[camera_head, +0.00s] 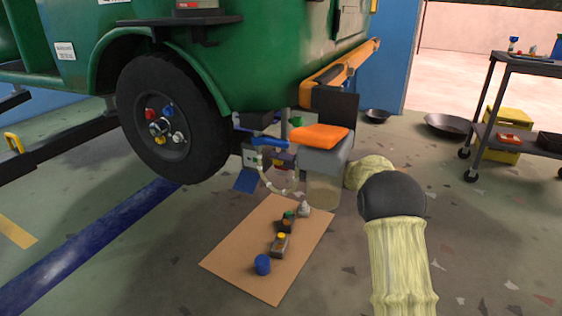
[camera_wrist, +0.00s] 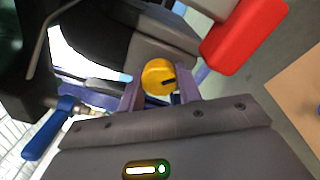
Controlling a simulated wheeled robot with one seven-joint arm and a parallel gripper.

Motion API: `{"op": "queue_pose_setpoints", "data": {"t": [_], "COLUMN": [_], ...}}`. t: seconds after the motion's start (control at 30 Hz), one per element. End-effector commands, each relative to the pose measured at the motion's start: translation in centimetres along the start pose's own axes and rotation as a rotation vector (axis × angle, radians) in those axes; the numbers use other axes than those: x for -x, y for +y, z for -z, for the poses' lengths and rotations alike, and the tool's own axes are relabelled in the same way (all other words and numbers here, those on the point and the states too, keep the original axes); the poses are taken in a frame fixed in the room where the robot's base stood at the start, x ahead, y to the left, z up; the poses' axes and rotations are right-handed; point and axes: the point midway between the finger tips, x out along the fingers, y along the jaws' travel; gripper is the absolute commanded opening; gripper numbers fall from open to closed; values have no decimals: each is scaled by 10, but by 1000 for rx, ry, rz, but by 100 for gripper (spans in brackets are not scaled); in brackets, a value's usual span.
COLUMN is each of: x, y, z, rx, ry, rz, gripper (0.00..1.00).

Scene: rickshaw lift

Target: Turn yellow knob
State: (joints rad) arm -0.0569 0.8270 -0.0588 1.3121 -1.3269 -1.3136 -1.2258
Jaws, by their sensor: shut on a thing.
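The yellow knob (camera_wrist: 157,73) is round with a dark mark on its face. In the wrist view it sits between the two purple-grey fingers of my gripper (camera_wrist: 160,87), which are shut on it. In the head view my arm reaches in from the lower right toward the fittings under the green vehicle. I cannot make out the held knob there, and the fingers are small and partly hidden among the fittings.
A blue-handled lever (camera_wrist: 48,132) and a red block (camera_wrist: 243,35) are close to my gripper. The green vehicle's wheel (camera_head: 172,118) stands to the left. A brown board (camera_head: 238,250) with several small parts lies on the floor. A dark cart (camera_head: 525,65) stands at right.

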Motion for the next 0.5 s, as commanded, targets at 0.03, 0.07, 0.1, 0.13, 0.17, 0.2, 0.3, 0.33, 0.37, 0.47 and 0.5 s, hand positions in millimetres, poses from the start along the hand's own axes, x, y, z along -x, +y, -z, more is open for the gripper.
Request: {"op": "queue_pose_setpoints", "data": {"t": [0.03, 0.07, 0.1, 0.13, 0.17, 0.2, 0.3, 0.33, 0.37, 0.47, 0.5], "x": [0, 0, 0, 0, 0, 0, 0, 0, 0, 0, 1], "y": [-3, -3, -3, -2, -2, -2, -2, -1, -1, -1, -1], "z": [3, 3, 3, 3, 3, 2, 2, 2, 2, 1, 1], "rx": [-5, -5, -5, -5, -5, -4, -3, -3, -3, -3, -3], "ry": [7, 7, 7, 6, 6, 5, 4, 3, 3, 2, 2], "rz": [3, 3, 2, 2, 2, 2, 1, 1, 1, 1, 1], "gripper": [11, 11, 38, 44, 50, 56, 56, 56, 56, 56, 56]}}
